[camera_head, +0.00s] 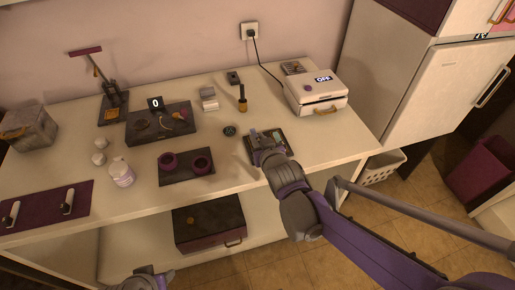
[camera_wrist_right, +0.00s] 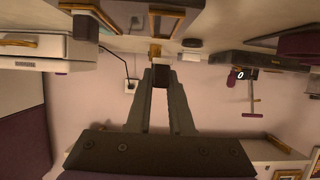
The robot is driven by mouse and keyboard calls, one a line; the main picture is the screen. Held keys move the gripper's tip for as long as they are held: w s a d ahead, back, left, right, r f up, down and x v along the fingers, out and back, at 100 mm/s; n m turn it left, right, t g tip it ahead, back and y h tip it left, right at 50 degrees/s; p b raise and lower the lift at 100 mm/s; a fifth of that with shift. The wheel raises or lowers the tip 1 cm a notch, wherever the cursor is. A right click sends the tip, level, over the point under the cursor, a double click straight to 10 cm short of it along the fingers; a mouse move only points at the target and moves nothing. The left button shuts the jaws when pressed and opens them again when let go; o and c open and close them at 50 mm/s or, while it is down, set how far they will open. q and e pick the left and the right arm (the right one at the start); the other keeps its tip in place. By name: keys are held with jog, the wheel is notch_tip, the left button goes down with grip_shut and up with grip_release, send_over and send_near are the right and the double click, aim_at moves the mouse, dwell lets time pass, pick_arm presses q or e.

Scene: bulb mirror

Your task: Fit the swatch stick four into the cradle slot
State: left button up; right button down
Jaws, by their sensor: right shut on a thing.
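My right gripper (camera_head: 267,157) is over the front part of a dark tray (camera_head: 286,147) right of the counter's middle. In the right wrist view my right gripper (camera_wrist_right: 161,72) is shut on a small dark block-like piece (camera_wrist_right: 161,78), seen end-on between the fingertips. I cannot tell which swatch stick it is. Pale green and grey swatch pieces (camera_head: 276,134) show on the tray beyond the gripper. The gripper and wrist hide much of the tray, and I cannot make out the cradle slot. A grey and purple part of my left arm shows at the bottom edge; its fingers cannot be made out.
A white box (camera_head: 317,94) with a display stands at the back right. A mustard pot (camera_head: 242,104) with a brush and a black puck (camera_head: 229,130) are behind and left of the tray. A dark mat (camera_head: 187,178) with two purple rings lies left. The counter right of the tray is clear.

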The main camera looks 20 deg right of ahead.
jog(key=shift+f+b, duration=0.55)
jog(key=shift+f, duration=1.35)
jog(key=shift+f, duration=0.2)
jog(key=c, duration=0.8)
grip_release()
jog(key=shift+r, duration=0.15)
